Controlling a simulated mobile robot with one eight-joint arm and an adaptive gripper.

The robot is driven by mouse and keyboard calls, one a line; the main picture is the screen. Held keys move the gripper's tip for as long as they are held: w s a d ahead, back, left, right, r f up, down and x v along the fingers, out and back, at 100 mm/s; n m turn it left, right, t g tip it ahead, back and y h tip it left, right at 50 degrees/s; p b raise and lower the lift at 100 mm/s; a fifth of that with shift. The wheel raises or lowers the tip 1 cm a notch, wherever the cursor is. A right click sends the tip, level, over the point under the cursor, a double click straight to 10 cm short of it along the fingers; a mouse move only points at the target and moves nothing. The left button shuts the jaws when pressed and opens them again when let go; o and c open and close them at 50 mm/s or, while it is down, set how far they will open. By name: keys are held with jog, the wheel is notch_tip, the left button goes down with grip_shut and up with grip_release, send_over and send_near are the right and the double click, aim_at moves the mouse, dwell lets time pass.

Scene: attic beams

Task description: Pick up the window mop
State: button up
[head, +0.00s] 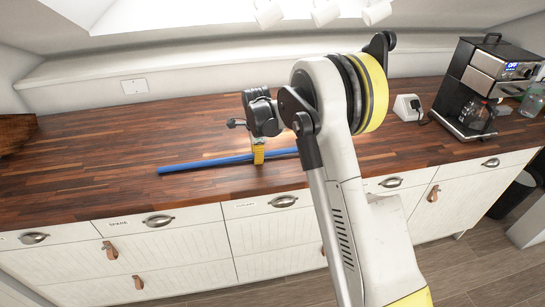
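The window mop (205,163) shows as a long blue stick lying across the wooden counter, near its front edge. Its right part runs behind my arm, so that end and any mop head there are hidden. My gripper (258,158) points down at the stick, with a yellow finger part in front of the blue shaft. One finger overlaps the stick in this view. The far finger is hidden, so I cannot tell whether the gripper is open or closed around the shaft, or touching it.
The wooden counter (100,130) is mostly clear left of the stick. A coffee machine (487,85), a clear bottle (532,100) and a white socket block (407,107) stand at the right. A brown wooden object (15,132) sits at the far left.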

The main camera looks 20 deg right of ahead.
grip_shut()
